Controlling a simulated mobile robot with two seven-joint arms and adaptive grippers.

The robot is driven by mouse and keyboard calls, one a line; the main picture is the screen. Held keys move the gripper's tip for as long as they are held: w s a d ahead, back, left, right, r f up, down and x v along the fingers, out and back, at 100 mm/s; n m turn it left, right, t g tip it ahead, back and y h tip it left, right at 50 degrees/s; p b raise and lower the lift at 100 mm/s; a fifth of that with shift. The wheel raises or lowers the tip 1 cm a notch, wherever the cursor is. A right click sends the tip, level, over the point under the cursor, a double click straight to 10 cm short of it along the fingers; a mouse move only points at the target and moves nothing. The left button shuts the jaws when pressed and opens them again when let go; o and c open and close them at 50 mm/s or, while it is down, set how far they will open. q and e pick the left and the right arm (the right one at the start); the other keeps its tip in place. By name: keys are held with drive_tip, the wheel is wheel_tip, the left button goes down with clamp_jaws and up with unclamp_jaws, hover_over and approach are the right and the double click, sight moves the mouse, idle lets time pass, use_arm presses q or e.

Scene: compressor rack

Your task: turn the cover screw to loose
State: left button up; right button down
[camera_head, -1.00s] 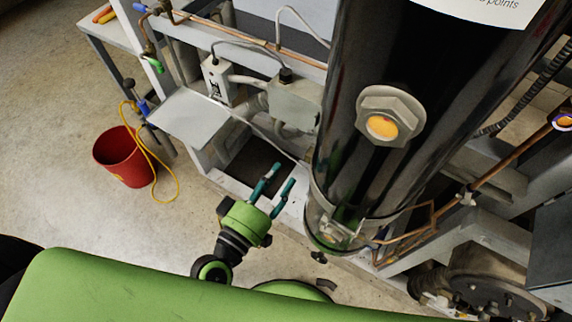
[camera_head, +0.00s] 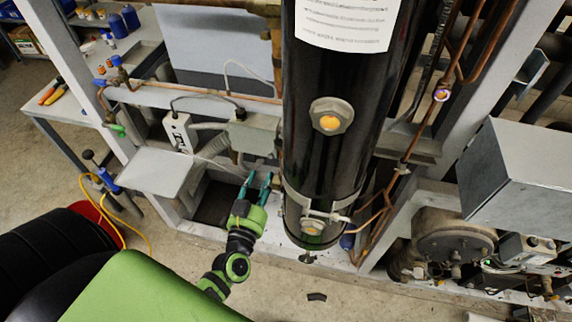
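My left gripper (camera_head: 258,184) is green with two teal fingers, low in front of the rack and just left of the tall black cylinder (camera_head: 335,110). Its fingers point away from me and are apart, with nothing seen between them. The cylinder has a hex fitting with a yellow-orange sight glass (camera_head: 330,118) and a metal clamp band (camera_head: 318,213) near its base. A small dark knob (camera_head: 307,257) hangs below it. I cannot make out which part is the cover screw. My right gripper is not in view.
A grey box (camera_head: 515,175) and a round dark compressor end (camera_head: 455,238) are at the right. Copper pipes (camera_head: 412,140) run beside the cylinder. A grey junction box (camera_head: 253,133) and a flat ledge (camera_head: 155,172) are left of it. A red bucket (camera_head: 88,210) is partly hidden.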

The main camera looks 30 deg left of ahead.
sight(270, 158)
use_arm(q)
drive_tip(key=p+x, duration=0.1)
drive_tip(key=x, duration=0.5)
drive_tip(key=shift+w, duration=0.15)
drive_tip(key=shift+w+a, duration=0.1)
drive_tip(key=shift+w, duration=0.25)
drive_tip(key=shift+f, duration=0.1)
clamp_jaws()
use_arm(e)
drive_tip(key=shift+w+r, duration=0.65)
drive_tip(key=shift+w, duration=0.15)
